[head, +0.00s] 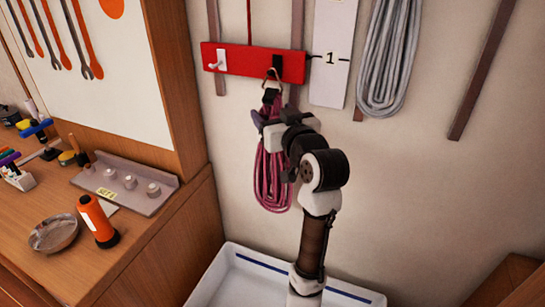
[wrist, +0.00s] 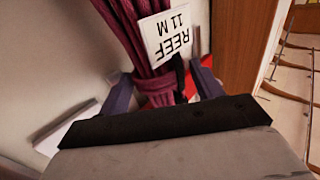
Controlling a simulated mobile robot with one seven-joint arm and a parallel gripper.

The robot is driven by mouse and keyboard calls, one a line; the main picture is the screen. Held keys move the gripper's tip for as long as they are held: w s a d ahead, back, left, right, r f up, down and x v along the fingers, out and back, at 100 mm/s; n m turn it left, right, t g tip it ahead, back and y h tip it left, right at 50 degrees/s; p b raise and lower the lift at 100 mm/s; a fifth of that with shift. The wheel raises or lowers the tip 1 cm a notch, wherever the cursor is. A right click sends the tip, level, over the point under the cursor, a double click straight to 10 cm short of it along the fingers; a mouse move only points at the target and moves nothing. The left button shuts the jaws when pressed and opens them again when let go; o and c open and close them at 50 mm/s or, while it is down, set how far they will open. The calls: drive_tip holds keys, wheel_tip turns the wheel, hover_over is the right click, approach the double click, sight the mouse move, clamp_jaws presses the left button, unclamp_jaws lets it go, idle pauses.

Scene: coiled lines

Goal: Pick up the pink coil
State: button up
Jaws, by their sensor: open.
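The pink coil (head: 271,181) hangs on the wall below a red hook board (head: 222,63), from a ring and a dark strap. My gripper (head: 262,120) is at the upper part of the coil, just under the strap. In the wrist view the pink coil (wrist: 122,28) runs between the two fingers of my open gripper (wrist: 160,90), and a white tag (wrist: 166,37) reading "REEF 11 M" is on it. My wrist hides part of the coil in the head view. I cannot tell whether a finger touches the coil.
A grey coil (head: 388,62) hangs to the right, beside a white board (head: 332,50) marked 1. A white tray (head: 235,276) with a blue line stands below.

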drive_tip(key=shift+w+a, duration=0.25)
drive_tip(key=shift+w, duration=0.45)
drive_tip(key=shift+r, duration=0.1)
clamp_jaws()
